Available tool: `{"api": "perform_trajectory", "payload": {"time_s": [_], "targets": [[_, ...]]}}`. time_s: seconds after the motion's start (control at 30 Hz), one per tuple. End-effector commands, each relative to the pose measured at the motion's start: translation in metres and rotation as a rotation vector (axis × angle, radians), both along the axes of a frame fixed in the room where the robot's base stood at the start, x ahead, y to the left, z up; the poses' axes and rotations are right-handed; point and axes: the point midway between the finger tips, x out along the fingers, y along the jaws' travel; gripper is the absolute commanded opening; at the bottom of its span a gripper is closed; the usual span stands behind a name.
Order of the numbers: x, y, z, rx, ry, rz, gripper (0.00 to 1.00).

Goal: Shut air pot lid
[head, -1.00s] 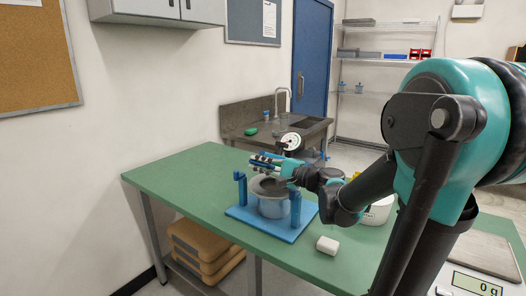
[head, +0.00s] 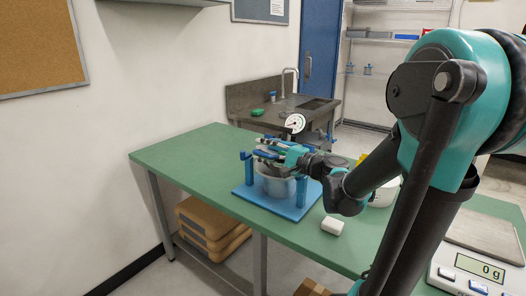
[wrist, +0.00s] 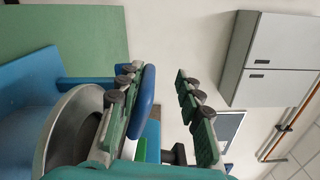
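The air pot (head: 278,187) is a grey round vessel on a blue base plate (head: 246,200) on the green table, with blue uprights (head: 301,192) beside it. A round white dial gauge (head: 295,123) shows above and behind my gripper. In the wrist view, a grey round rim (wrist: 62,125) lies left of the fingers. My gripper (head: 262,149) is over the pot, its fingers spread apart; it also shows in the wrist view (wrist: 160,105). A rounded blue handle (wrist: 147,100) appears between the fingers, close to the left one; contact cannot be told. My gripper hides much of the lid area.
A small white block (head: 332,225) lies right of the base plate. A scale (head: 480,265) reading 0 g stands at the right front. A white container (head: 384,192) is behind my arm. The table's left part is clear. A sink counter (head: 245,105) stands behind.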

Motion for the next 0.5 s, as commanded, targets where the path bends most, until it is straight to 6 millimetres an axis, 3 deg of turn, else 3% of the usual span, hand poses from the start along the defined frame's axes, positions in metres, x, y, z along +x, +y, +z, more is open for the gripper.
{"api": "perform_trajectory", "payload": {"time_s": [0.27,0.5], "targets": [[0.000,-0.002,0.000,0.002,0.000,-0.002,0.33],[-0.014,-0.023,0.000,0.001,0.000,-0.006,0.33]]}}
